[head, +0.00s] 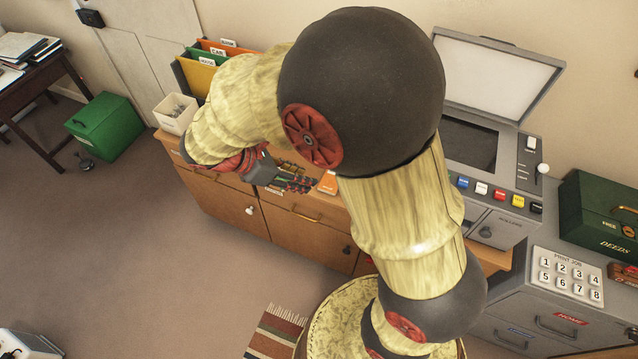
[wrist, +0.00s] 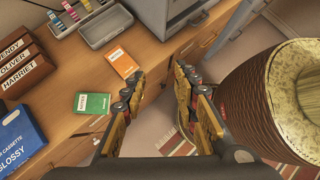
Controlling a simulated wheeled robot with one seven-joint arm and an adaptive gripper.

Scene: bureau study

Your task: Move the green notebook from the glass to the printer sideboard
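The green notebook (wrist: 92,102) lies flat on the wooden sideboard top (wrist: 50,93) in the wrist view, near its front edge. I cannot make it out in the head view. The printer's glass (head: 468,145) is dark and bare where it shows, under a raised lid (head: 494,76); my arm hides part of it. My gripper (wrist: 160,75) is open with nothing between its fingers, to the right of the green notebook and apart from it. In the head view my gripper (head: 298,184) hangs over the sideboard's front edge.
An orange notebook (wrist: 122,63) lies just beyond the green one. A grey tray (wrist: 106,25), named wooden blocks (wrist: 25,68) and a blue box (wrist: 18,140) also stand on the sideboard. The printer body (head: 500,226) is at its right, beside a green deeds box (head: 600,217).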

